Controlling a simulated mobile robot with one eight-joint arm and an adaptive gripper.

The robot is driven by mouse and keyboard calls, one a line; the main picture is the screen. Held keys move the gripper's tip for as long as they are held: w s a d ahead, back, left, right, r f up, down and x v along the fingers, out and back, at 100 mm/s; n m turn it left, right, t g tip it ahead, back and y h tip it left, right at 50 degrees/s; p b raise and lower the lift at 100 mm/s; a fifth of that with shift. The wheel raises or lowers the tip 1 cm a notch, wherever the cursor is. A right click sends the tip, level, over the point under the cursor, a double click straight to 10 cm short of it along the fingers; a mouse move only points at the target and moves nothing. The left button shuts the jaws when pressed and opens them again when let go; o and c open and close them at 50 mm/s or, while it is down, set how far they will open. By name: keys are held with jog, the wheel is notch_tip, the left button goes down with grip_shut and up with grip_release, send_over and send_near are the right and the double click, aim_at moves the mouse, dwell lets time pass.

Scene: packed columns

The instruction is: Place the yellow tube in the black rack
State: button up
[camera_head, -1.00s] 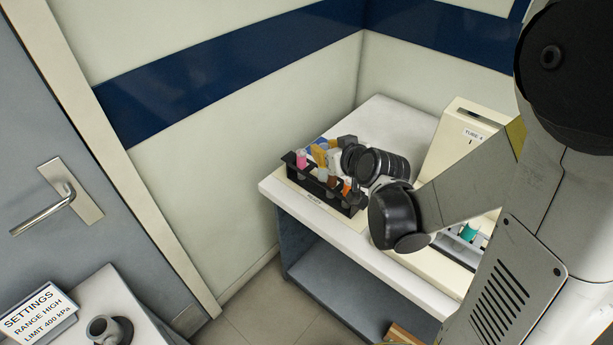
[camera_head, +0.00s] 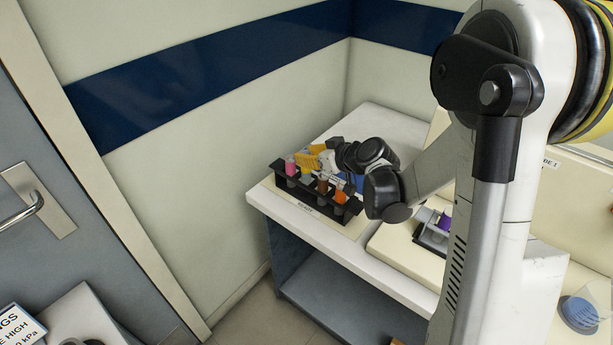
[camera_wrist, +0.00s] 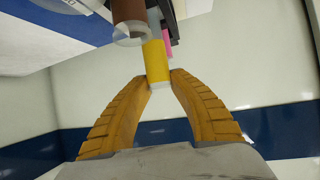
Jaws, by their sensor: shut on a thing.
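The black rack (camera_head: 311,203) stands on the light counter at centre in the head view, holding several capped tubes. My gripper (camera_wrist: 158,77) is at the rack. In the wrist view its two orange-yellow fingers close on the yellow tube (camera_wrist: 155,60). In the head view the gripper (camera_head: 308,161) comes in from the right over the back of the rack, and the yellow tube is hard to separate from the fingers. Its lower end is hidden, so I cannot tell how deep it sits in the rack.
A pink tube (camera_head: 290,167), a brown tube (camera_head: 323,185) and an orange tube (camera_head: 341,193) stand in the black rack. The brown tube (camera_wrist: 129,15) is close to the yellow one in the wrist view. A purple-capped tube (camera_head: 445,222) is in a holder to the right.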

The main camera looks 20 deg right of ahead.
aim_at(306, 169)
jog(key=shift+f+b, duration=0.85)
jog(key=shift+f, duration=1.25)
jog(key=shift+f, duration=0.15)
jog(key=o, duration=1)
jog(key=shift+c, duration=0.2)
